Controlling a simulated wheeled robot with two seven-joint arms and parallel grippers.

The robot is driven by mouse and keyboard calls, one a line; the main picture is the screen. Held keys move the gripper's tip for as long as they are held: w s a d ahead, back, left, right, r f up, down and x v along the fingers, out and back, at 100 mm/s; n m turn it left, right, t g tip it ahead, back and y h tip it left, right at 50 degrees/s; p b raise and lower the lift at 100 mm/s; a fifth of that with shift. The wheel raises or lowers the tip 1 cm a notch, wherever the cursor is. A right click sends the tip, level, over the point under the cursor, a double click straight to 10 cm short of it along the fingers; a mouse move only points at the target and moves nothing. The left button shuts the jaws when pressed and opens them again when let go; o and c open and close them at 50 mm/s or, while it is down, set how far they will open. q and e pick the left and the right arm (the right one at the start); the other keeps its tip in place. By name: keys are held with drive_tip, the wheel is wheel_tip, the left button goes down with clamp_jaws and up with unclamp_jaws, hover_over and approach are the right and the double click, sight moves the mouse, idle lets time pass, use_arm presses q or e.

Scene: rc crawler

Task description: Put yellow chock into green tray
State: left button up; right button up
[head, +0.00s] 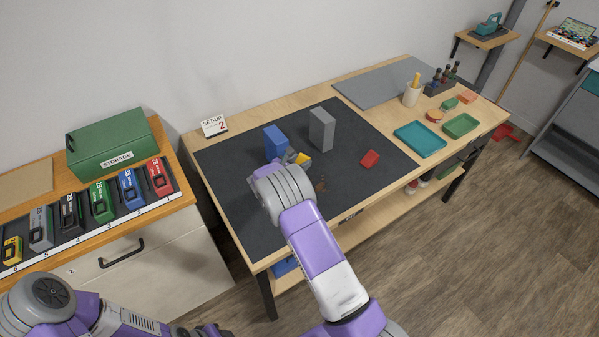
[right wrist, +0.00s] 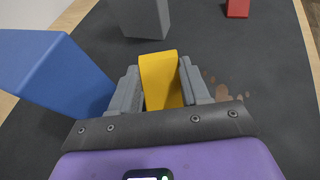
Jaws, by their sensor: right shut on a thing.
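The yellow chock (right wrist: 160,78) is between the fingers of my right gripper (right wrist: 162,85), which is shut on it. In the head view the yellow chock (head: 303,158) shows as a small patch beyond my right wrist, and the right gripper (head: 297,157) is over the dark mat; the arm hides part of it. Whether the chock touches the mat is hard to tell. The green tray (head: 461,125) lies on the right part of the workbench, right of a teal tray (head: 419,139), and looks empty. My left arm is at the lower left; its gripper is not clearly visible.
A blue block (head: 275,141) stands close left of the right gripper. A grey block (head: 321,130) stands just behind it. A red block (head: 369,158) lies to the right on the dark mat (head: 235,190). A pencil cup (head: 411,95) and bottles stand behind the trays.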

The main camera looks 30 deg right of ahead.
drive_tip(key=shift+f+b, duration=0.45)
drive_tip(key=shift+f, duration=1.7)
drive_tip(key=shift+f, duration=0.15)
drive_tip(key=o, duration=1.1)
